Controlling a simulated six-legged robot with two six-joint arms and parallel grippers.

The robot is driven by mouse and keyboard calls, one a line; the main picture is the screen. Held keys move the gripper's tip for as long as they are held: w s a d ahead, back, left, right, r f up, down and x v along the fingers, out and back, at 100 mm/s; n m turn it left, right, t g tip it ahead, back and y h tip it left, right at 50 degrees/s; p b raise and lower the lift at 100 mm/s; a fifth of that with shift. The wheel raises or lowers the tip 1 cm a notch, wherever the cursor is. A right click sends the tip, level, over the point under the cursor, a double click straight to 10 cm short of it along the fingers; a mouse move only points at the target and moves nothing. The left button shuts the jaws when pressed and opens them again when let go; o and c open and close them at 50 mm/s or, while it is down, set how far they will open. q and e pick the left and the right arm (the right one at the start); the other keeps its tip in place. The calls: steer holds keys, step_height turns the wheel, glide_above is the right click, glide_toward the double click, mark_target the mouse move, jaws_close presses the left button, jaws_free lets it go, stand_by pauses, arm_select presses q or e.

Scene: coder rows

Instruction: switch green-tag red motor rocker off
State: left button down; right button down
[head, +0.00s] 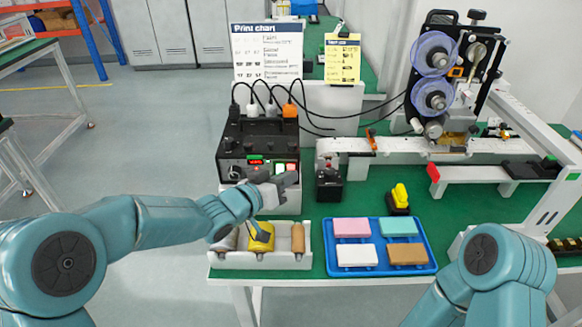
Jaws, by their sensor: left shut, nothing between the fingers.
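A black control box (258,140) stands at the left of the green table, with cables plugged into its top. Its front panel carries small red and green parts (280,166), some red and some green-and-white.
A white tray (217,262) with rolls is below my left forearm. A blue tray (429,266) holds coloured blocks. A small black box (329,185) stands right of the panel. A machine with purple reels (433,55) and a white rail (400,146) are behind. A print chart (268,55) stands at the back.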

arm_select(q)
steer(key=shift+w, duration=0.15)
stand_by(0.4)
steer(key=shift+s+f+b, duration=0.1)
steer(key=shift+s+b, duration=0.4)
steer(key=shift+s, duration=0.3)
steer(key=s+b, duration=0.2)
steer(key=s, duration=0.1)
steer(key=shift+f+b, duration=0.35)
steer(key=shift+f, duration=0.05)
steer(key=shift+s+b, duration=0.45)
steer(key=shift+s, duration=0.55)
